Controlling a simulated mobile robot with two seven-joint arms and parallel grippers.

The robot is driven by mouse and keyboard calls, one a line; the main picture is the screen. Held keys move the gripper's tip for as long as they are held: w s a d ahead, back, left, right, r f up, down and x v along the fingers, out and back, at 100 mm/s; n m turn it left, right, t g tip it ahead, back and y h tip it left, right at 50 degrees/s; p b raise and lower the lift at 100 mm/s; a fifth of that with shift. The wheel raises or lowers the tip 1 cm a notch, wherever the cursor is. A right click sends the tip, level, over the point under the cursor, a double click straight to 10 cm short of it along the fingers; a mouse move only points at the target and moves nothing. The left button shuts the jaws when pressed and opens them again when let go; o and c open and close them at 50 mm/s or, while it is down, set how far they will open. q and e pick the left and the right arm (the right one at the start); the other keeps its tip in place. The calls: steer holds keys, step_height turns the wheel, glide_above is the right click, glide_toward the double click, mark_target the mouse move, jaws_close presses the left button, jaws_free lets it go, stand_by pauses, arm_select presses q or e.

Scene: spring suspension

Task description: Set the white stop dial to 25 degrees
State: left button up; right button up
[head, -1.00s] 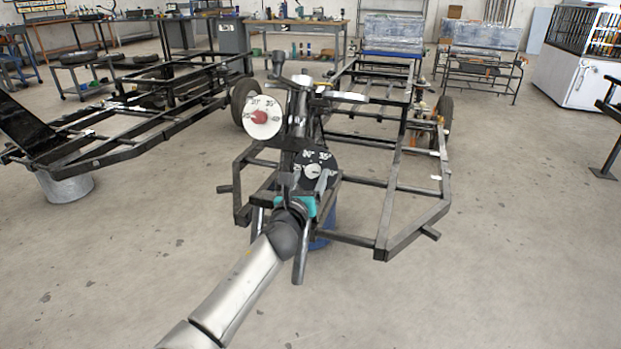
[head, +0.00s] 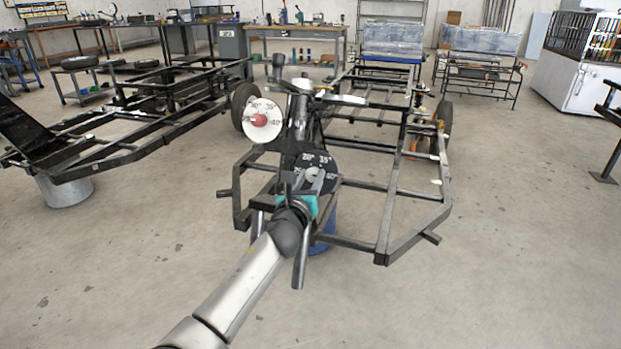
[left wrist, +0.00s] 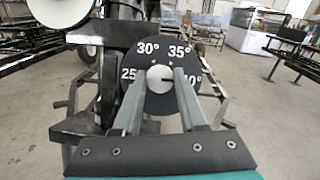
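A white round dial (head: 249,133) with a red knob (head: 258,120) and degree marks sits at the upper left of the post on the kart frame. Only its edge shows in the left wrist view (left wrist: 60,12). Below it is a black dial (left wrist: 165,103) with a small white knob (left wrist: 160,78) and marks 25°, 30°, 35° and 40°. A dark line on that knob points right, toward the 40° side. My left gripper (left wrist: 160,72) is open, its fingers on either side of the white knob with gaps visible. I cannot tell its depth from the knob. My right gripper is not in view.
The black tube kart frame (head: 390,210) extends behind and right of the dials. Another frame (head: 110,150) rests on a metal bucket (head: 64,188) at left. Workbenches (head: 300,45) stand at the back. Open concrete floor lies in front and at right.

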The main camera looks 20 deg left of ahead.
arm_select(q)
jaws_close()
